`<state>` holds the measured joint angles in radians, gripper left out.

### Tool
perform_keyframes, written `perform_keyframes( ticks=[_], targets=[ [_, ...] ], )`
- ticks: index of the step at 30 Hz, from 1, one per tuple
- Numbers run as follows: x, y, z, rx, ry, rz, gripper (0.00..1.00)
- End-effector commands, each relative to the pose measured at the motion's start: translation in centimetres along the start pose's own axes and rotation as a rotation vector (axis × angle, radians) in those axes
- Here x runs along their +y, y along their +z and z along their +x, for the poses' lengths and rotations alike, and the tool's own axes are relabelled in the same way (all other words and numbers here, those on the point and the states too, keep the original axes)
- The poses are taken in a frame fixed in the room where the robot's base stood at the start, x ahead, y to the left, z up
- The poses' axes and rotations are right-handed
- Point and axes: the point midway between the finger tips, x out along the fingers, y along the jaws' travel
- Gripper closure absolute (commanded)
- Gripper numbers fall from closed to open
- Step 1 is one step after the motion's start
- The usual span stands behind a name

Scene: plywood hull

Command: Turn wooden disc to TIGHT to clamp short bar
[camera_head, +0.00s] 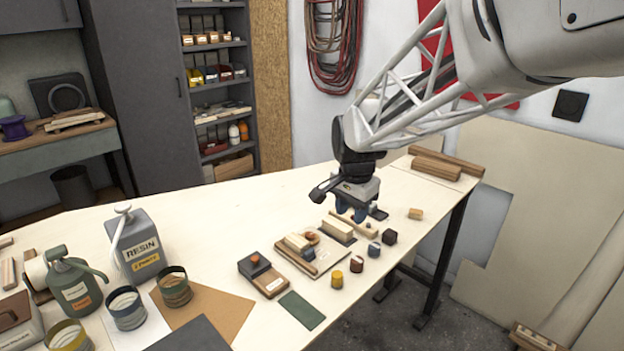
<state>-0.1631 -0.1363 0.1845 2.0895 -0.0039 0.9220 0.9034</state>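A wooden fixture (326,257) lies on the pale bench top. A small orange-brown wooden disc (312,237) sits at its back left, partly hidden by a light wooden block (297,242). A second light block (338,229) is farther right. I cannot tell which block is the short bar, and no TIGHT marking is legible. My gripper (351,212) points down with blue fingertips, above and to the right of the disc, apart from it. The gap between its fingers is too small to judge, and nothing clearly shows between them.
Several small coloured pieces (372,250) stand right of the fixture. A dark block with an orange knob (262,274) and a green pad (301,310) lie in front. A resin can (140,248), a green bottle (74,287) and cups crowd the left. The back left bench is clear.

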Motion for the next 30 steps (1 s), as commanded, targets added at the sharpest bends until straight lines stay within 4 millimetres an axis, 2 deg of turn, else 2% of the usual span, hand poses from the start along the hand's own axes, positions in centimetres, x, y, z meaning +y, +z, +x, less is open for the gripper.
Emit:
perform_keyframes(
  ticks=[1, 9, 18, 24, 30],
  targets=[
    [-1.3, -0.4, 0.7, -0.006, 0.006, 0.024, 0.6],
    [-7.5, -2.1, 4.2, -0.025, 0.031, 0.178, 0.6],
    [-13.5, -3.2, 8.6, -0.037, 0.061, 0.333, 0.6],
    [-15.4, -3.4, 10.1, -0.04, 0.071, 0.386, 0.6],
    [-15.8, -3.4, 10.4, -0.04, 0.072, 0.397, 0.6]
  ],
)
